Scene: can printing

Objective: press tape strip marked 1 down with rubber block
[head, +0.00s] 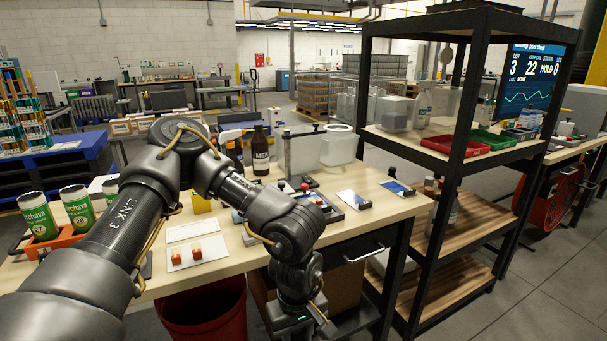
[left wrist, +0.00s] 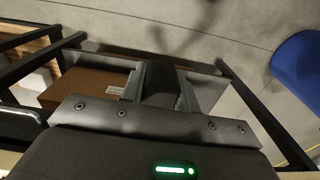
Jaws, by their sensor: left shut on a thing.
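My left gripper (head: 318,322) hangs low in front of the bench's front edge, at the bottom of the head view. In the left wrist view the left gripper (left wrist: 160,85) is shut on a dark block (left wrist: 160,82), apparently the rubber block, with floor behind it. A white card (head: 197,262) with two small orange-red pieces lies further left. I cannot read a mark 1 on any strip. My right gripper is not in view.
The bench (head: 240,256) holds green cans (head: 78,208) in an orange tray, a brown bottle (head: 261,150) and a grey tray (head: 330,215). A black shelf rack (head: 452,170) stands to the right. A red bin (head: 205,312) and brown box (left wrist: 85,88) are below.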

